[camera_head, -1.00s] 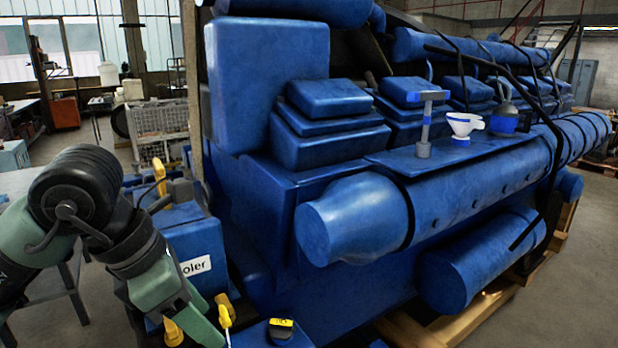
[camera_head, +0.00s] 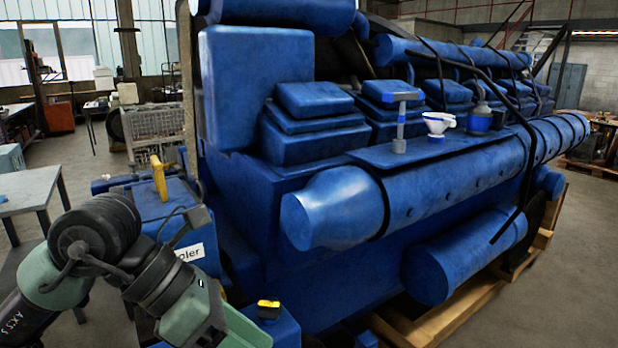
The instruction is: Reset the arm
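My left arm comes in from the lower left, green and black, bent at a thick black joint. It runs down to the bottom edge, in front of the blue cooler box (camera_head: 180,225) and beside the blue diesel engine (camera_head: 240,240). Its gripper is not in view; it is below the frame or hidden. My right arm and gripper are not in view.
On the engine's ledge stand a blue-grey T-shaped tool (camera_head: 401,118), a white funnel (camera_head: 437,124) and a dark blue bottle (camera_head: 480,118). A yellow-black item (camera_head: 268,310) lies on a blue surface below. A grey table (camera_head: 28,190) is at left. Wooden pallet (camera_head: 450,318) edges stick out under the engine.

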